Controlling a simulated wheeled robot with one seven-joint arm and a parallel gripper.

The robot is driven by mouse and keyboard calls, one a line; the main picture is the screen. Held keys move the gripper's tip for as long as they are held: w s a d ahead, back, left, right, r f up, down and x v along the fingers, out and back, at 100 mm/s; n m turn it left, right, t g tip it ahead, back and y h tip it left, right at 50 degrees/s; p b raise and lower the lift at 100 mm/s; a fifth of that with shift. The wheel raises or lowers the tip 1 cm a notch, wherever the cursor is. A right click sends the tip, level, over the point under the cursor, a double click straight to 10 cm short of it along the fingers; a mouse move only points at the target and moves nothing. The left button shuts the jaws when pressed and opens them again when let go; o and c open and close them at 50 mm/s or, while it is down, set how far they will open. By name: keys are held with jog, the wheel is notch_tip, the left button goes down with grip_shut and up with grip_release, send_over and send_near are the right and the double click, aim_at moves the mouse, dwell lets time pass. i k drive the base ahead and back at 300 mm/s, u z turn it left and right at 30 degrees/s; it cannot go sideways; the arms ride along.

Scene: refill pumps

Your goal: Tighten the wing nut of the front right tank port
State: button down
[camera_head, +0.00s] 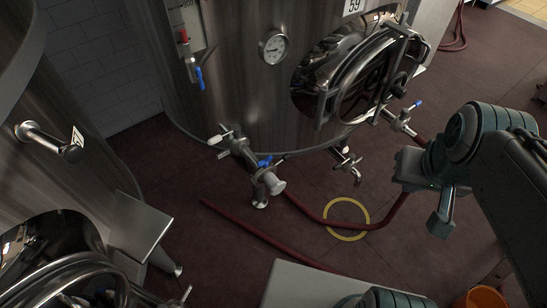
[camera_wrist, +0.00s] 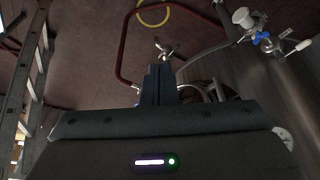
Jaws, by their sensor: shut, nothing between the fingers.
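The steel tank (camera_head: 225,85) has a right port fitting (camera_head: 398,121) with a blue handle, low beside the round manway door. A red hose runs down from near this fitting. I cannot make out its wing nut clearly. My gripper (camera_head: 402,168) is below and slightly right of the fitting, apart from it in the picture. In the wrist view the fingers (camera_wrist: 158,70) are shut together and empty. Shiny metal shows just right of them, partly hidden by my gripper; I cannot tell whether it is the port.
A left port with a blue valve (camera_head: 264,161) and a small tap (camera_head: 347,160) stick out low on the tank. A yellow ring (camera_head: 347,237) lies on the floor by the red hose (camera_head: 305,212). An orange bucket (camera_head: 481,298) stands at bottom right. A ladder (camera_wrist: 36,75) shows in the wrist view.

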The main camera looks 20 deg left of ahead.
aim_at(264, 163)
jog(key=u, duration=1)
jog(key=k, duration=0.2)
jog(key=z, duration=0.4)
